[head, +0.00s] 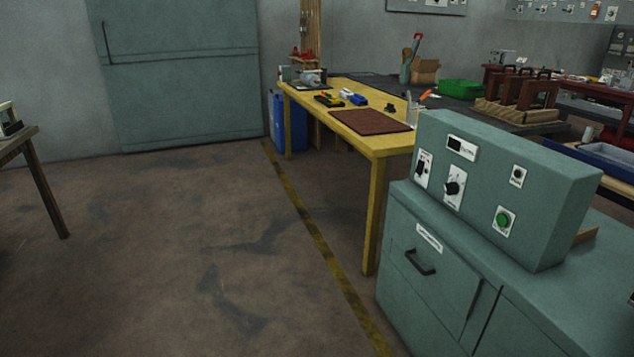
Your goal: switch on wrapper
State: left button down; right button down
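A grey-green control box (500,185) stands on a grey-green cabinet (450,270) at the right of the head view. Its front carries a small dark display (461,147), a black switch (421,169) on a white plate, a black rotary knob (453,188), a small dark button (517,176) and a green round button (503,220). The labels are too small to read, so I cannot tell if this is the wrapper. Neither of my grippers is in view.
A yellow workbench (380,144) with a brown mat (370,122) stands behind the control box. A wooden table (40,170) is at the left edge. The floor (180,250) in the middle and left is clear.

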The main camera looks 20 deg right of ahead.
aim_at(419, 168)
jog(key=u, duration=0.35)
jog(key=k, duration=0.35)
jog(key=z, duration=0.2)
jog(key=i, duration=1.75)
jog(key=z, duration=1.7)
jog(key=i, duration=1.15)
jog(key=z, duration=1.4)
